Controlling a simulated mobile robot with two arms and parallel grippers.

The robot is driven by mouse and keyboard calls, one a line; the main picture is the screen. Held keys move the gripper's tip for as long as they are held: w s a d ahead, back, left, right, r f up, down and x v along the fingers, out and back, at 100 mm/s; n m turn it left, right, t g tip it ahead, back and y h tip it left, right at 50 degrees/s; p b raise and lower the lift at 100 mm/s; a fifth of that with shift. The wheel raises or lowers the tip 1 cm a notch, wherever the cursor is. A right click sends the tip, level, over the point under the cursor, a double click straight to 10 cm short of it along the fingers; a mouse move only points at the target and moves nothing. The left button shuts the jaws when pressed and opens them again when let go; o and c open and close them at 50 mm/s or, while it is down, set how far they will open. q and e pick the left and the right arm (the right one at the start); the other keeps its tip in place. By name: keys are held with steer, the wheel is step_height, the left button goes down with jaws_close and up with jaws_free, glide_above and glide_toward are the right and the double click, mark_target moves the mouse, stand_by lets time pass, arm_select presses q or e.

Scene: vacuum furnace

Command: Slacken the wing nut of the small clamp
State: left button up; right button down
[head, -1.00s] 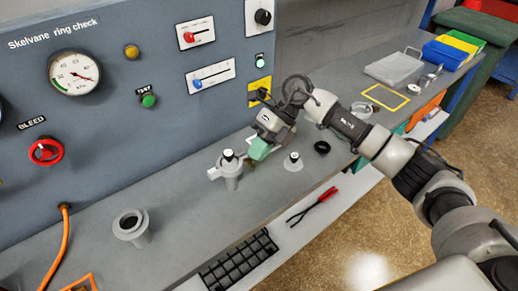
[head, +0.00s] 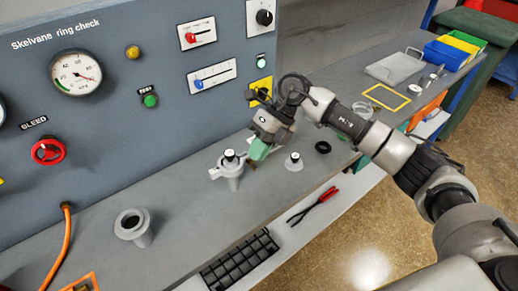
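A grey flanged fitting (head: 231,181) with a black-and-white top stands upright on the bench, with a light clamp (head: 215,172) around its upper part. A small brownish piece, perhaps the wing nut, shows at the clamp's right side, mostly hidden by my gripper. My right gripper (head: 257,152) has green fingertips and points down and left, close beside the right side of the clamp. I cannot tell whether its fingers touch or hold the nut, nor how far apart they are. My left gripper is out of view.
A smaller grey fitting (head: 294,162) and a black ring (head: 323,147) stand right of the gripper. An open grey port (head: 132,225) is at left front. Red-handled pliers (head: 312,206) and a black grid tray (head: 240,261) lie at the front. The control panel (head: 150,45) rises behind.

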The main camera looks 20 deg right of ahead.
steer(key=shift+s+a+r+t+h, duration=0.1)
steer(key=shift+a+t+h, duration=0.05)
steer(key=shift+h, duration=0.4)
steer(key=shift+a+r+t+h, duration=0.1)
steer(key=shift+a+t+h, duration=0.05)
steer(key=shift+h, duration=0.4)
steer(key=h, duration=0.1)
steer(key=a+t+h, duration=0.1)
steer(key=shift+s+h, duration=0.2)
steer(key=shift+h, duration=0.2)
steer(key=shift+a, duration=0.15)
steer(key=shift+s+a+b, duration=0.15)
steer(key=shift+a+b, duration=0.15)
steer(key=shift+b, duration=0.3)
steer(key=shift+a+h, duration=0.15)
steer(key=shift+h, duration=0.15)
stand_by(0.9)
steer(key=shift+r, duration=0.15)
